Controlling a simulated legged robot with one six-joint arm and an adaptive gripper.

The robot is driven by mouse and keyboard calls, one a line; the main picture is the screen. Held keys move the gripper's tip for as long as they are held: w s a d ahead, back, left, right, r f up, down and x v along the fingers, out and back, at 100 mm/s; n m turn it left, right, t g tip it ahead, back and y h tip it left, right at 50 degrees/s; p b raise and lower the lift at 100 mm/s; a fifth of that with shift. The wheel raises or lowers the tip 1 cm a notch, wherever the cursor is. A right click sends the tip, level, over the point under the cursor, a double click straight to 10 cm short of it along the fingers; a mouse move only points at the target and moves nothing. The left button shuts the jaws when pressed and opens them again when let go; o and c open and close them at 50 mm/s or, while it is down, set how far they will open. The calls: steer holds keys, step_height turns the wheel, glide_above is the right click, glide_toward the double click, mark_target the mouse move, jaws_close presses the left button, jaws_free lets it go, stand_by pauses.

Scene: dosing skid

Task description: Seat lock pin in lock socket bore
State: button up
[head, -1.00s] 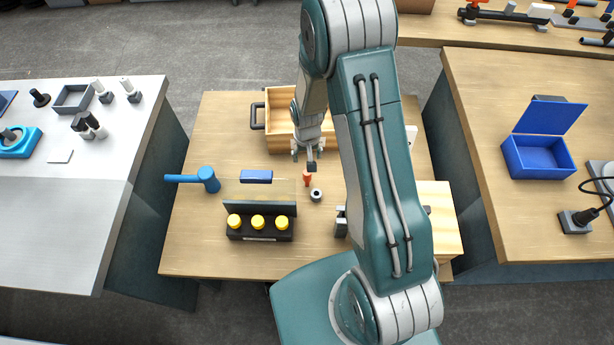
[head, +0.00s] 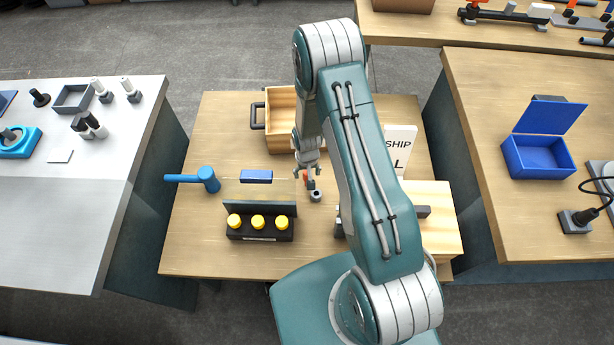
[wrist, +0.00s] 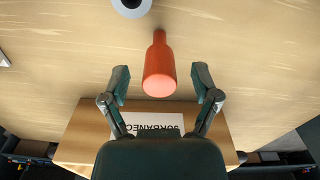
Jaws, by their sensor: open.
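The orange-red lock pin (wrist: 159,65) shows in the wrist view between and just ahead of my two open fingers, touching neither. In the head view the pin (head: 309,184) is partly hidden by my gripper (head: 307,172). The lock socket, a grey ring with a dark bore (head: 316,196), stands beside the pin on the wooden table. In the wrist view the socket (wrist: 131,8) is cut by the top edge, close to the pin's far end. My gripper is open and empty. Whether the pin's lower end touches the table cannot be told.
A black block with yellow knobs (head: 260,237) and a blue mallet (head: 207,179) stand left of the socket. An open wooden box (head: 282,97) is behind. A wooden block (head: 436,205) and a white sign (head: 401,143) are right. Bare tabletop surrounds the socket.

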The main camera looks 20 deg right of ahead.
jaws_close()
steer(key=shift+r, duration=0.1)
